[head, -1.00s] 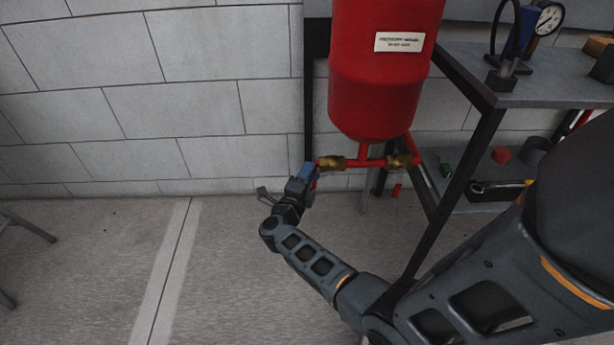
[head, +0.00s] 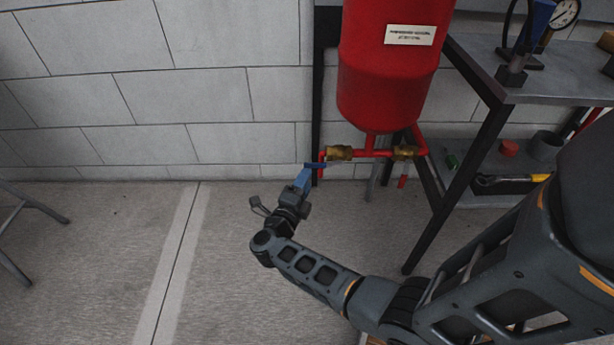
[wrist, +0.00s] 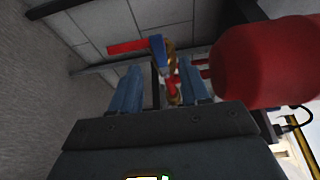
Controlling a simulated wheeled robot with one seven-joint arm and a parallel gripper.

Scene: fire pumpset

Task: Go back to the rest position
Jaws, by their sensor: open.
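My gripper (head: 304,178) is in the head view, below and left of the red tank, just short of a blue-handled valve. In the wrist view my gripper (wrist: 158,88) shows its two blue fingers apart with nothing between them. Beyond the fingertips is the blue valve handle (wrist: 157,52) on a red and brass pipe. In the head view the blue handle (head: 316,166) sits at the left end of the pipe, beside the brass valve (head: 339,153). I cannot tell from the head view whether a finger touches the handle.
The red tank (head: 388,70) hangs above the pipe. A dark metal shelf (head: 480,75) with a gauge (head: 563,12) stands right, its leg close to my arm. A stool (head: 15,235) is at far left. The floor (head: 110,260) left of my arm is clear.

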